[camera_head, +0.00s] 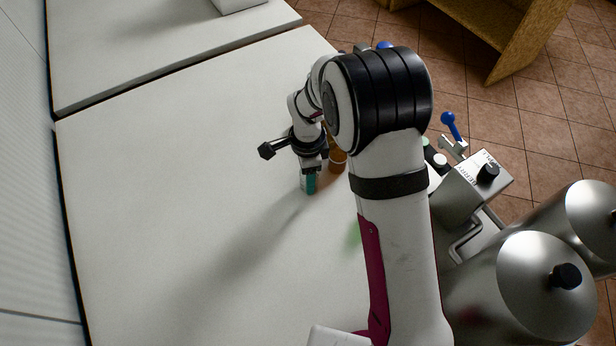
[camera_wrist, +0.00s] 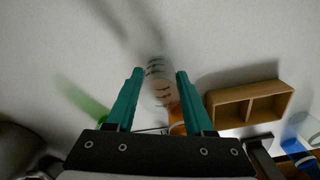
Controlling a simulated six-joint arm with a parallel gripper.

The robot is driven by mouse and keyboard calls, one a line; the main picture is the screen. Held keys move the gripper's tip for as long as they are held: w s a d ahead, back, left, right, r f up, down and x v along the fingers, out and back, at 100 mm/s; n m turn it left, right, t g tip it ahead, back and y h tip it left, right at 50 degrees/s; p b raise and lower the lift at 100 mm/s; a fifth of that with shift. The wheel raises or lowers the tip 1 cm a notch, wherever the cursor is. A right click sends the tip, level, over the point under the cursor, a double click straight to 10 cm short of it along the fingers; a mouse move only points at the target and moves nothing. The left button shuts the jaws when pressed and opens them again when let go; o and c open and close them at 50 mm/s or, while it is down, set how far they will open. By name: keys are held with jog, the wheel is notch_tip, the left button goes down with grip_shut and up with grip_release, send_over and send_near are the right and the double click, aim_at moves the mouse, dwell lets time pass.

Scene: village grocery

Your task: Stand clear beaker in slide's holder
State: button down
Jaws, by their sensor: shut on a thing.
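My gripper (camera_wrist: 160,73) has teal fingers, one on each side of a clear beaker (camera_wrist: 158,90) with dark graduation marks, and is shut on it. In the head view my gripper (camera_head: 309,184) is low over the white counter, and the beaker cannot be made out there. A wooden holder (camera_wrist: 248,91) with two compartments is right of the fingers in the wrist view, apart from the beaker. I cannot make out a slide in it. My arm appears to hide the holder in the head view.
An orange-brown object (camera_wrist: 177,121) is close to the right finger; it also shows in the head view (camera_head: 338,161). A green object (camera_wrist: 88,103) lies left, blue (camera_wrist: 293,147) and clear (camera_wrist: 304,126) ones right. Steel containers (camera_head: 535,290) stand right. The counter's left side (camera_head: 160,220) is clear.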

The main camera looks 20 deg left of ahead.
notch_tip(320, 180, up, 3)
jog(key=d+r, duration=0.7)
jog(key=d, duration=0.5)
jog(key=w+d+r, duration=0.1)
jog(key=w+d, duration=0.2)
jog(key=w, duration=0.6)
jog(key=w+d, duration=0.4)
jog(key=w, duration=0.5)
jog(key=f, duration=0.9)
jog(key=shift+w+a+f, duration=0.1)
jog(key=shift+w+f, duration=0.15)
jog(key=shift+w, duration=0.1)
